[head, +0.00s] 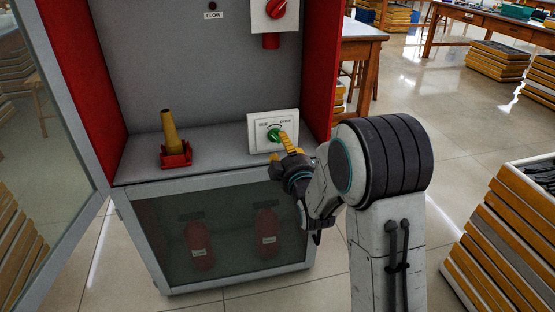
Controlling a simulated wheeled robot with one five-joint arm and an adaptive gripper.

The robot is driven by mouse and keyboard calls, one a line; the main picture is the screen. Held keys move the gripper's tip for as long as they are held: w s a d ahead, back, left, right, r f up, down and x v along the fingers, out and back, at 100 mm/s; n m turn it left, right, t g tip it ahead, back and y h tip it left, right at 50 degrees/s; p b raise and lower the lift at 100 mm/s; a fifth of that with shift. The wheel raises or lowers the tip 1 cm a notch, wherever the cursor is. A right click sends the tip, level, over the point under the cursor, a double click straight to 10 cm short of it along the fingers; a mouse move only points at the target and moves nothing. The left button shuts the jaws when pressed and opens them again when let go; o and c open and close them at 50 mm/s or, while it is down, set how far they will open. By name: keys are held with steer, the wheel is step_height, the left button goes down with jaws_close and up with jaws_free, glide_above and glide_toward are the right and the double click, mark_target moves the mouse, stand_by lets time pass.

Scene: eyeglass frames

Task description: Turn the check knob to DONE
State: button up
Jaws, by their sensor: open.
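The check knob (274,135) is green and sits on a white panel (257,141) that stands at the right of the cabinet shelf. The panel has small lettering at its upper left and upper right, and a dark arc between them. The right word looks like DONE; the left one is too small to read. My gripper (284,140) has yellow fingers and is open. The fingers are right at the knob and cover its right side in the head view. I cannot tell whether they touch it.
A yellow cone-shaped piece in a red base (175,154) stands on the shelf, left of the panel. A red knob (277,9) is above. Two red cylinders show behind the lower glass door (228,224). Stacked trays (505,240) stand at right. An open glass door (45,130) is at left.

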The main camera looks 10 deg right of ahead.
mark_target(277, 139)
steer(key=shift+t, duration=0.4)
steer(key=w+b, duration=0.1)
steer(key=w+f+b, duration=0.1)
steer(key=w+b, duration=0.1)
steer(key=w+f+b, duration=0.1)
steer(key=w+b, duration=0.1)
steer(key=shift+a, duration=0.1)
steer(key=shift+w+r, duration=0.2)
steer(key=shift+w, duration=1.05)
steer(key=shift+o, duration=0.3)
jaws_close()
